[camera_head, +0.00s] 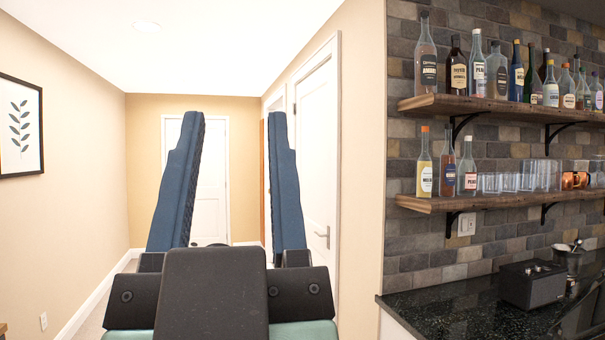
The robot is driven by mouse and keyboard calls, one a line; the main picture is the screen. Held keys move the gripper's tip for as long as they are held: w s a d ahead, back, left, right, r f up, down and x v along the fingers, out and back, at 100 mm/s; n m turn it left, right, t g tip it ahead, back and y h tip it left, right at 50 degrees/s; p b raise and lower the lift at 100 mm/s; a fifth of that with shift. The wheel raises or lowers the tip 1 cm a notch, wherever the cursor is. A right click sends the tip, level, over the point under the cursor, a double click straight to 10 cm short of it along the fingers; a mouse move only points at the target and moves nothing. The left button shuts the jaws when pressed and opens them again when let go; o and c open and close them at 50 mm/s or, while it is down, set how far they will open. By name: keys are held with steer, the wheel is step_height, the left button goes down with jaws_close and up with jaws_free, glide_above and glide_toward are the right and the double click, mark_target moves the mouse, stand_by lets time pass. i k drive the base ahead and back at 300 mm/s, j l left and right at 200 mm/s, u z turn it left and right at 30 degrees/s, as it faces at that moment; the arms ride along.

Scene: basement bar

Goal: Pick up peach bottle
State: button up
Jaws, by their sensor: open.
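My gripper (235,118) fills the middle foreground, its two blue fingers upright, spread apart and empty. A clear bottle with a white label that seems to start "PEA" (477,70) stands on the upper wooden shelf at right. Another clear bottle with a similar small label (467,168) stands on the lower shelf. The lettering is too small to tell which is the peach bottle. Both bottles are upright, well to the right of my gripper and apart from it.
Several other bottles crowd the upper shelf (440,103). Glasses (526,177) and copper mugs (573,180) stand on the lower shelf (430,205). A black speaker-like box (532,286) sits on the dark counter (455,308). White doors (318,150) stand beyond my gripper.

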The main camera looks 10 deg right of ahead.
mark_target(467, 168)
steer(key=i+l+u, duration=0.25)
steer(key=l, duration=0.3)
steer(key=i+l+u, duration=0.1)
steer(key=l+u, duration=0.15)
steer(key=l, duration=0.35)
steer(key=i+l+u, duration=0.1)
steer(key=l+u, duration=0.15)
steer(key=l, duration=0.4)
steer(key=l+u, duration=0.3)
steer(key=l, duration=0.3)
steer(key=i+l, duration=0.1)
steer(key=l, duration=0.6)
steer(key=i+l, duration=0.1)
steer(key=l, duration=0.65)
steer(key=i+l, duration=0.1)
steer(key=l, duration=1.3)
steer(key=i+l+u, duration=0.1)
steer(key=l, duration=0.65)
steer(key=i+j, duration=0.05)
